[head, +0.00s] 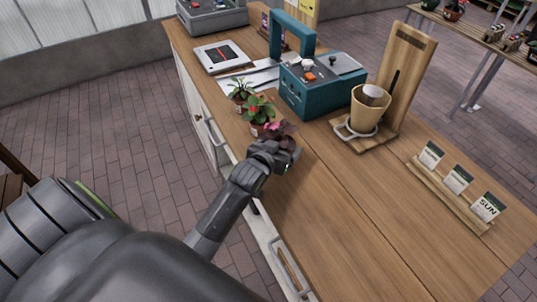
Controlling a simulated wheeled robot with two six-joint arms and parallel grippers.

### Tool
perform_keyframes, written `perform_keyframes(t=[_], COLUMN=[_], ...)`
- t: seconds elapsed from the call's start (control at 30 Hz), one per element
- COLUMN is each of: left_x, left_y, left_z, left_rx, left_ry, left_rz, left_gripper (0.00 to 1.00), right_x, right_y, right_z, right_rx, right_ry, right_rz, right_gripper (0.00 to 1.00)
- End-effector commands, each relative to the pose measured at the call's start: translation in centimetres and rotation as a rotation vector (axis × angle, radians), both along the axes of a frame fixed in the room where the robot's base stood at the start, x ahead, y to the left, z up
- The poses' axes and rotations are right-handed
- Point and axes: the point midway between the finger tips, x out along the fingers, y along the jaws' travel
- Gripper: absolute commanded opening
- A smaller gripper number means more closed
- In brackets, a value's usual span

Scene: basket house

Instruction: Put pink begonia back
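A plant with pink and dark purplish leaves (284,127), which fits the pink begonia, is near the left edge of the wooden counter (330,225). It is the nearest of three potted plants in a row. My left gripper (280,153) is right at its near side and overlaps it in the picture. The gripper and wrist hide the begonia's pot. I cannot tell whether the fingers are closed around the pot or only beside it. My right gripper is not in view.
A red-flowered plant (259,109) and a green leafy plant (241,91) stand just beyond. Behind are a teal toolbox (318,91) and a tan cup (366,112) on a wooden stand. A seed-packet rack (450,195) is at right. The near counter is clear.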

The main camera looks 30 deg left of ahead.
Motion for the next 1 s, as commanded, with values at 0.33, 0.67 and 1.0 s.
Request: perform_keyframes(t=[0.33, 0.67, 1.0], left_x=[-5.5, -9.3, -9.8], left_y=[-0.4, -0.7, -0.8], left_z=[2.5, 4.2, 4.5], left_rx=[0.006, 0.007, 0.008], left_ry=[-0.012, -0.014, -0.015], left_rz=[-0.002, -0.002, -0.002], left_gripper=[0.84, 0.84, 0.84], right_x=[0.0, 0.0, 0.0], right_y=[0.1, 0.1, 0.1], right_z=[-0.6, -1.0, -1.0], right_rx=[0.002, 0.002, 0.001], right_ry=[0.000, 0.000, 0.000], right_rz=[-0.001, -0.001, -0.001], right_gripper=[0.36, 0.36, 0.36])
